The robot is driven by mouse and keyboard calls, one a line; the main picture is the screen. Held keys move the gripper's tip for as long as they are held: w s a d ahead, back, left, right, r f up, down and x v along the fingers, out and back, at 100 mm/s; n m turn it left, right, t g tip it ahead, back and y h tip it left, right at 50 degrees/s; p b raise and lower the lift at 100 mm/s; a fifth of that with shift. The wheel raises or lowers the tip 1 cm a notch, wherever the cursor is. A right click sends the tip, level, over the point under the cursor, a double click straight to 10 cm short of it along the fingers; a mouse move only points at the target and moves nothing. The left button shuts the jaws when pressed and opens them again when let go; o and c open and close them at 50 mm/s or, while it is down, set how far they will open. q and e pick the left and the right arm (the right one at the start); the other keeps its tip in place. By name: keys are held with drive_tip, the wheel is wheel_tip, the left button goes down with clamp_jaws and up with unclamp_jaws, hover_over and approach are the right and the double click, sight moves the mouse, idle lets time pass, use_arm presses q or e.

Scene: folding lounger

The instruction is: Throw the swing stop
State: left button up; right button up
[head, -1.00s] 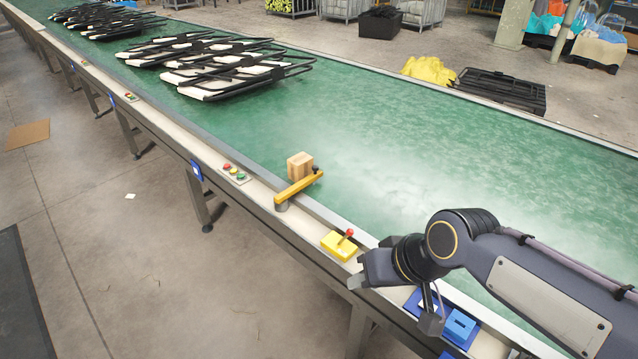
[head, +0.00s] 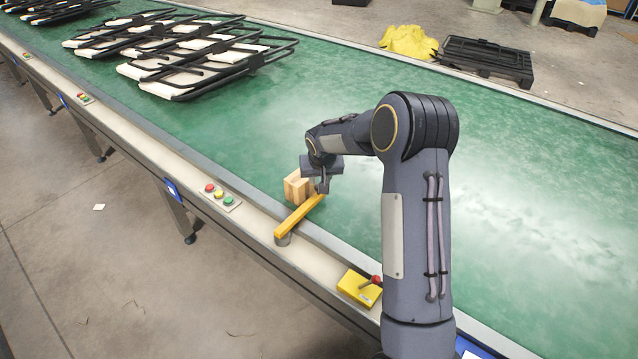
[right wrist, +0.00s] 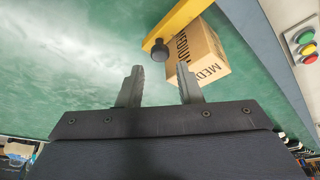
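The swing stop is a yellow bar (head: 300,216) on a short grey post at the belt's near edge, reaching out over the green belt. Its black knob (right wrist: 160,52) shows at the bar's free end in the right wrist view. A cardboard box (head: 296,187) printed "MEDIUM" sits on the belt against or close beside the bar; it also shows in the right wrist view (right wrist: 203,55). My right gripper (head: 321,186) is over the belt at the bar's free end. In the right wrist view its fingers (right wrist: 161,80) are apart and empty, with the knob just beyond the gap. My left gripper is not in view.
A yellow lever box with a red knob (head: 361,287) and a button panel (head: 222,197) sit on the near rail. Several folded loungers (head: 196,66) lie on the belt at the upper left. The belt right of my arm is clear.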

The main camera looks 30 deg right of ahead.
drive_tip(key=x, duration=0.4)
drive_tip(key=shift+w+f+p, duration=0.15)
drive_tip(key=shift+f+p, duration=0.15)
drive_tip(key=shift+f, duration=0.1)
drive_tip(key=shift+c, duration=0.3)
clamp_jaws()
